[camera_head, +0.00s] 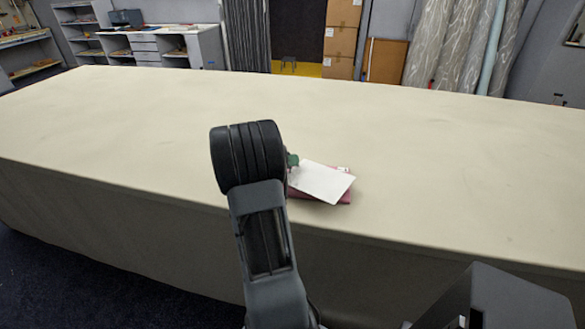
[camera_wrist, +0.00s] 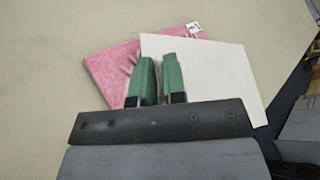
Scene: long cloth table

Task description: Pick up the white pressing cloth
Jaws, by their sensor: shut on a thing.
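The white pressing cloth (camera_head: 322,182) is a flat white piece near the table's front edge, right of my arm in the head view. It lies over part of a pink patterned piece (camera_wrist: 112,70), which carries a small white tag. In the wrist view the cloth (camera_wrist: 215,75) fills the right side. My gripper (camera_wrist: 160,72) has green fingers close together over the cloth's left part, shut on the cloth. The fingertips' exact contact is hard to see. In the head view, my arm hides most of the gripper.
The long cream cloth table (camera_head: 430,160) is otherwise bare, with wide free room around the pieces. Its front edge is close to them. Shelves (camera_head: 165,45), cardboard boxes (camera_head: 342,40) and fabric rolls (camera_head: 465,45) stand behind the table.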

